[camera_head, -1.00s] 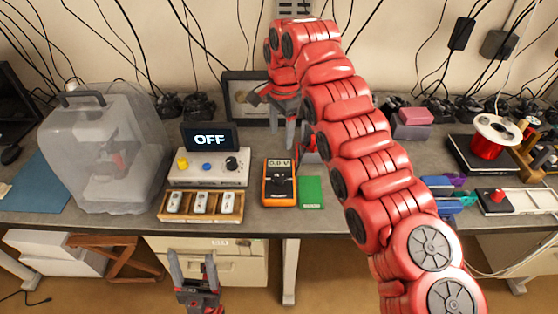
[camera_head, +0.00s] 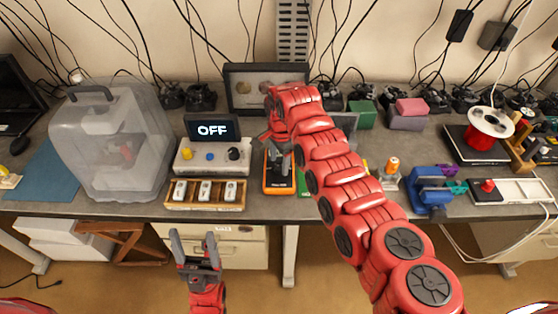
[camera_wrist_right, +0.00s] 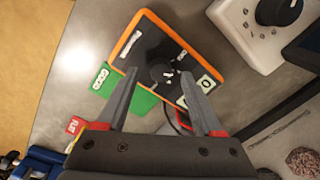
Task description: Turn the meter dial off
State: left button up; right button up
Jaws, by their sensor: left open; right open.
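The orange and black meter (camera_head: 279,189) lies on the bench, partly hidden by my right gripper in the head view. The right wrist view shows the meter (camera_wrist_right: 139,47) tilted in the picture, with its round black dial (camera_wrist_right: 161,71) near the middle. The dial setting is too small to tell, and the display is partly covered by a finger. My right gripper (camera_head: 280,157) is open above the meter, its fingertips (camera_wrist_right: 159,76) appearing on either side of the dial; contact cannot be told. My left gripper (camera_head: 194,240) is open and empty in front of the bench.
A grey control box (camera_head: 212,166) with a screen reading OFF (camera_head: 212,130) and a wooden tray (camera_head: 204,206) stand left of the meter. A green pad (camera_wrist_right: 143,100) lies beside it. A framed panel (camera_head: 240,101) is behind. A blue vise (camera_head: 428,187) stands right.

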aim_at(279, 169)
jog(key=shift+f, duration=1.05)
jog(key=shift+c, duration=0.2)
grip_shut()
